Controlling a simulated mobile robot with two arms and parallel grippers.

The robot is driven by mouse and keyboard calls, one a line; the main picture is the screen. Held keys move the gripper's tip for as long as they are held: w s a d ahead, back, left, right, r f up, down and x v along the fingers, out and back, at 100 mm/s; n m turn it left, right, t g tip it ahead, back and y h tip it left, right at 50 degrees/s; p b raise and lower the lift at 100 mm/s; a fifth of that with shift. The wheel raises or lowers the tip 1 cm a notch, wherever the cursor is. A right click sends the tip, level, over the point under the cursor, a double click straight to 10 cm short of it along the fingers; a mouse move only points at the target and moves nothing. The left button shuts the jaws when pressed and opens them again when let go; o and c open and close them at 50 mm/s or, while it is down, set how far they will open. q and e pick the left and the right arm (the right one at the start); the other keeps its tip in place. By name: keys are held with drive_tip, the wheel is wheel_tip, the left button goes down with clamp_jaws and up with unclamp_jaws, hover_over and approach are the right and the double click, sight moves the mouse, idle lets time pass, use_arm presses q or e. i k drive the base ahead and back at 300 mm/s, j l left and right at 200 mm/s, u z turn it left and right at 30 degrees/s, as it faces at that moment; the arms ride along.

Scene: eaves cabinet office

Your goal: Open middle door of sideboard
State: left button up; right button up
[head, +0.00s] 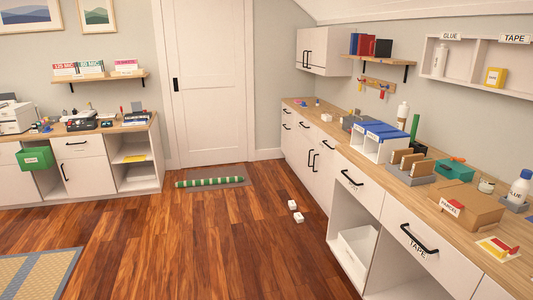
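A low white unit with a wooden top (150,119) stands against the back wall at the left. In its middle section, a closed white door (86,176) with a black vertical handle (64,172) at its left edge sits under a drawer (88,147). A longer white unit (325,185) runs along the right wall, with closed doors bearing paired black vertical handles (312,161). I cannot tell for certain which unit is the sideboard. Neither of my grippers is in view.
The wooden floor (210,240) is mostly clear. A green striped roll (210,182) lies before the white room door (208,80). Two small white blocks (296,212) lie near the right unit. A green bin (35,158) protrudes at left. A rug (40,275) lies front left.

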sight(305, 151)
drive_tip(key=i, duration=2.2)
drive_tip(key=i+l+z, duration=0.2)
drive_tip(key=i, duration=0.5)
drive_tip(key=i+j+z, duration=0.2)
drive_tip(key=i, duration=0.55)
drive_tip(key=i+z, duration=0.25)
drive_tip(key=i, duration=0.45)
